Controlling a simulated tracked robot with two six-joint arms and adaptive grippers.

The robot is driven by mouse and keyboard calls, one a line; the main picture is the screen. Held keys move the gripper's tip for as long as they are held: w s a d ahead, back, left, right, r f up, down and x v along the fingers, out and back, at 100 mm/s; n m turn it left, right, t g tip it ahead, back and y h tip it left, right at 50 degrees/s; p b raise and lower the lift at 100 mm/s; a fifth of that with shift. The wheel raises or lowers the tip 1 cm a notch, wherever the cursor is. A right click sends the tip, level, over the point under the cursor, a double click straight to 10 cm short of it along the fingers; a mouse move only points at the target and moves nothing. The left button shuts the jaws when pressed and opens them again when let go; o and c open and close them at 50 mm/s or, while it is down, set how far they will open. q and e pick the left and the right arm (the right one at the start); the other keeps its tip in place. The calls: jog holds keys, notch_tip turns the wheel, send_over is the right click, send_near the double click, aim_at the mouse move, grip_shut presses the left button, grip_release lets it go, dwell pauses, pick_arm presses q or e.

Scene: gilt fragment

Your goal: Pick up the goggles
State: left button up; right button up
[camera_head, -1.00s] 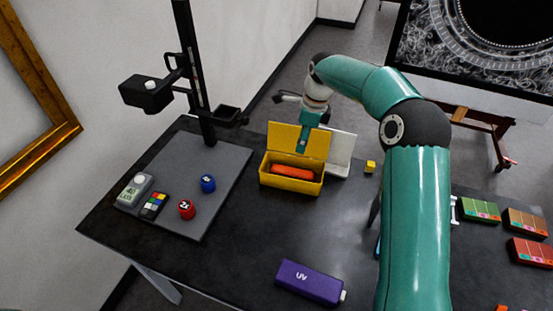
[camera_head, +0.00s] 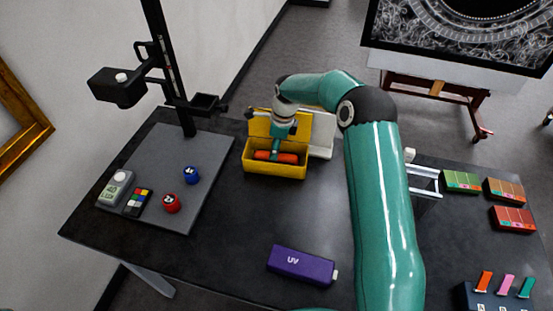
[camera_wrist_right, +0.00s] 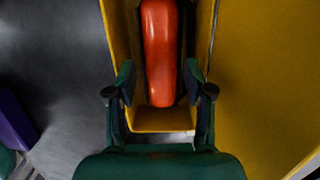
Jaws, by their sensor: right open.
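An orange-red rounded object (camera_head: 276,156), which I take to be the goggles, lies in an open yellow box (camera_head: 275,172) at the middle back of the table. It also shows in the right wrist view (camera_wrist_right: 160,50), long and smooth, between the box walls. My right gripper (camera_head: 275,150) is over the box, reaching down at the object and partly covering it. In the right wrist view its fingertips (camera_wrist_right: 160,78) are apart, one on either side of the object's near end. Contact cannot be told. My left gripper is not in view.
The box's raised yellow lid (camera_head: 259,124) and a white panel (camera_head: 322,135) stand behind. A purple UV case (camera_head: 301,265) lies in front. A camera stand (camera_head: 172,75) with a grey base is at left, holding red and blue pots. Colour blocks (camera_head: 462,181) are at right.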

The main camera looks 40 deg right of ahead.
notch_tip(320, 180, down, 4)
jog(key=shift+d+f, duration=0.1)
jog(key=shift+f, duration=0.05)
jog(key=shift+w+f, duration=0.1)
jog(key=shift+f, duration=0.3)
jog(key=shift+c, duration=0.2)
jog(key=c, duration=0.8)
